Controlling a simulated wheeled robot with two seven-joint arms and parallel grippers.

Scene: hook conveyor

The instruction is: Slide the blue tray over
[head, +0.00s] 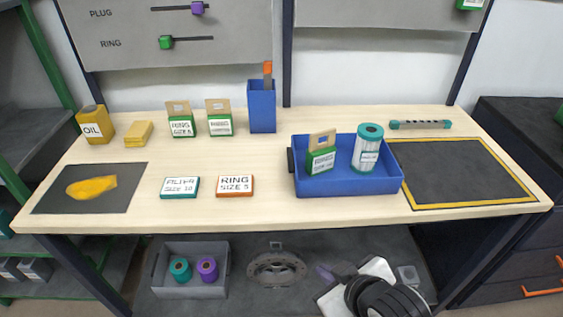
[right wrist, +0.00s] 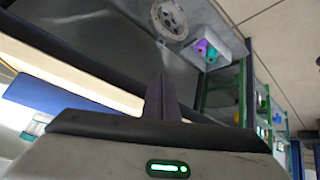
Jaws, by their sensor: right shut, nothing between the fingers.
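The blue tray (head: 350,188) sits on the right half of the workbench, with a dark handle at its left end. It holds a green-and-white labelled box with a tan card (head: 321,158) and a white cylinder with a teal top (head: 367,150). A dark mat with a yellow border (head: 465,172) lies right beside the tray. My right gripper (head: 327,275) is below the front edge of the bench, apart from the tray. Its fingers show shut and empty in the right wrist view (right wrist: 160,97). My left gripper is not in view.
An oil can (head: 92,124), a yellow block, two green boxes and a blue bin (head: 262,107) stand along the back. Two label blocks (head: 235,186) lie left of the tray. A teal-ended bar (head: 420,125) lies behind the mat. A grey crate (head: 192,284) sits underneath.

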